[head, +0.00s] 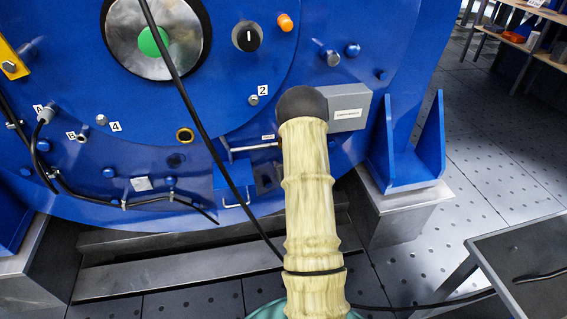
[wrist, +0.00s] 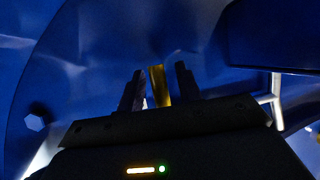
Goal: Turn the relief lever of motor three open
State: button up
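The blue motor housing (head: 215,95) fills the head view from the left to the middle. A thin silver rod (head: 252,148) sticks out left from behind my arm, below a small label; I cannot tell if it is the relief lever. In the head view my gripper is hidden behind my arm's dark round end. In the wrist view my gripper (wrist: 159,72) has its two dark fingers apart. A yellow bar (wrist: 161,90) stands between them, with narrow dark gaps on both sides. I cannot tell whether it is the lever's handle.
A grey labelled box (head: 349,106) is right of my arm's end. A blue box with a wire handle (head: 235,190) sits low on the housing. A black cable (head: 195,105) hangs across the front. A blue foot bracket (head: 412,150) and a grey table (head: 525,262) stand right.

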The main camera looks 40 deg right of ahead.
jog(key=p+v, duration=0.5)
jog(key=v, duration=1.2)
jog(key=shift+s, duration=0.2)
